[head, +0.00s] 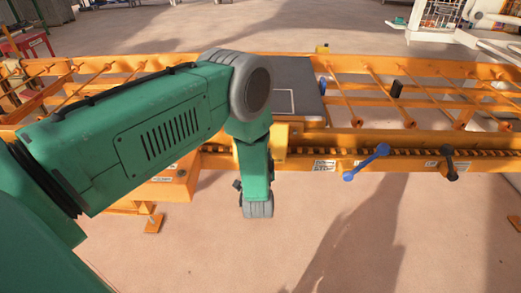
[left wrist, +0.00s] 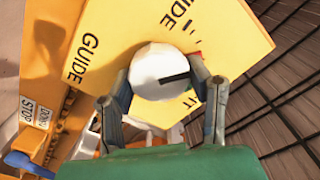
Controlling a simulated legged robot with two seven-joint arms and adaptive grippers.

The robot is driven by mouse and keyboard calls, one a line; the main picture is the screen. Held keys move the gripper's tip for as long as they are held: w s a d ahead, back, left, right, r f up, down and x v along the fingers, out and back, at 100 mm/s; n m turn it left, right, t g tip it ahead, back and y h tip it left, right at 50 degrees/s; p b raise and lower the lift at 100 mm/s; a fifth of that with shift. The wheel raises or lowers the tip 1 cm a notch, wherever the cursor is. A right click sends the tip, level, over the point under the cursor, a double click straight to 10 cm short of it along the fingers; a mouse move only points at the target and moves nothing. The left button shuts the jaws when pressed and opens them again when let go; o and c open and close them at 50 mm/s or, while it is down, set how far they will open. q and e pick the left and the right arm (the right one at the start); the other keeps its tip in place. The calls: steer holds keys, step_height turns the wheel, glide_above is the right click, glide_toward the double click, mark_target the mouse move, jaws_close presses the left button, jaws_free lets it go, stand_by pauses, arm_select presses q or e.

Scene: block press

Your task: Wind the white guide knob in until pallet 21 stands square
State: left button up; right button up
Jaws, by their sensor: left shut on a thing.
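In the left wrist view a round white knob (left wrist: 158,72) with a dark pointer line stands in front of a yellow plate (left wrist: 235,35) marked GUIDE. The line points right; a small red mark shows on the plate just above it. My left gripper (left wrist: 164,82) is shut on the knob, one finger on each side. In the head view my green left arm hides the knob and the fingers. A dark grey slab (head: 292,78) with a pale outline, perhaps pallet 21, lies on the orange frame, partly behind my arm. I can read no number on it and cannot tell whether it is square.
The orange frame (head: 400,138) runs across the head view. A blue handle (head: 365,163) and a black handle (head: 449,163) stick out from its front rail. A blue peg (head: 322,85) and a black peg (head: 396,88) stand behind. The floor in front is clear.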

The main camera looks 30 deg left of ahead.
arm_select(q)
steer(key=shift+d, duration=0.15)
steer(key=o, duration=1.1)
steer(key=shift+f, duration=0.1)
steer(key=shift+o, duration=0.2)
steer(key=v, duration=1.2)
steer(key=shift+f, duration=0.1)
steer(key=s+f+g+h, duration=0.3)
steer(key=s+f+h, duration=0.1)
steer(key=f+h, duration=0.15)
steer(key=s+d+f+g+h, duration=0.1)
steer(key=s+g, duration=0.4)
steer(key=s, duration=0.7)
steer(key=s+d+f+n+g+h, duration=0.1)
steer(key=s+f+g+h, duration=0.2)
steer(key=s, duration=1)
steer(key=g, duration=0.3)
steer(key=shift+f+g, duration=0.15)
steer(key=shift+g, duration=0.15)
